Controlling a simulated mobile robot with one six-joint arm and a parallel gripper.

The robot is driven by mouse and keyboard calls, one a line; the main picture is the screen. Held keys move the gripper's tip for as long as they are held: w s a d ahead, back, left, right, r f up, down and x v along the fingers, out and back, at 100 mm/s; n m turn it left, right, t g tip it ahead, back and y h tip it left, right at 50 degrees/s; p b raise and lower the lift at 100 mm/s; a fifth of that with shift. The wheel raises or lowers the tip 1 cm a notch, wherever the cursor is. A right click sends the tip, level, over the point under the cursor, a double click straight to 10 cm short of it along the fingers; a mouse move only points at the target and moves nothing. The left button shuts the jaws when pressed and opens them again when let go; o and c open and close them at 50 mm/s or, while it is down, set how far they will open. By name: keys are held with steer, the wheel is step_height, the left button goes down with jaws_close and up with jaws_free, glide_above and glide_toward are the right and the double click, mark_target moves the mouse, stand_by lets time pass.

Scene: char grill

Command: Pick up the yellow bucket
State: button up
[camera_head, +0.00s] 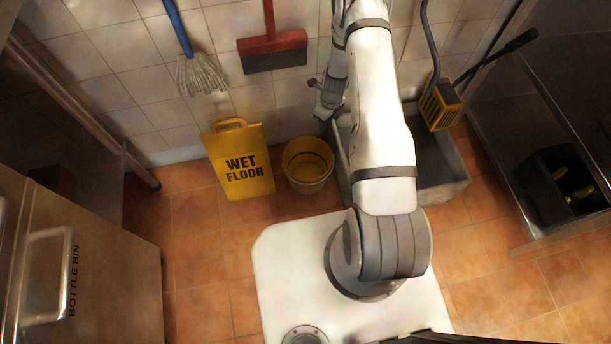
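The yellow bucket (307,165) stands upright on the tiled floor near the back wall, right of the wet floor sign. Its open top faces up and it looks empty. My gripper (322,100) is small and dark in this view, partly hidden beside my white arm. It appears above and a little right of the bucket in the picture, apart from it. Its fingers are too small and dark to tell whether they are open or shut.
A yellow wet floor sign (239,163) stands close left of the bucket. A grey basin (447,172) is right of it, partly behind my arm. A mop (200,75) and red broom (272,50) hang on the wall. A bottle bin (90,265) stands left.

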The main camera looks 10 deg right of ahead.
mark_target(323, 154)
steer(key=f+b, duration=0.1)
steer(key=f, duration=0.4)
steer(key=s+f+m+b, duration=0.1)
steer(key=f+b, duration=0.1)
steer(key=f, duration=0.3)
steer(key=s+f+m+b, duration=0.1)
steer(key=f, duration=0.5)
steer(key=shift+a, duration=0.35)
jaws_close()
stand_by(0.5)
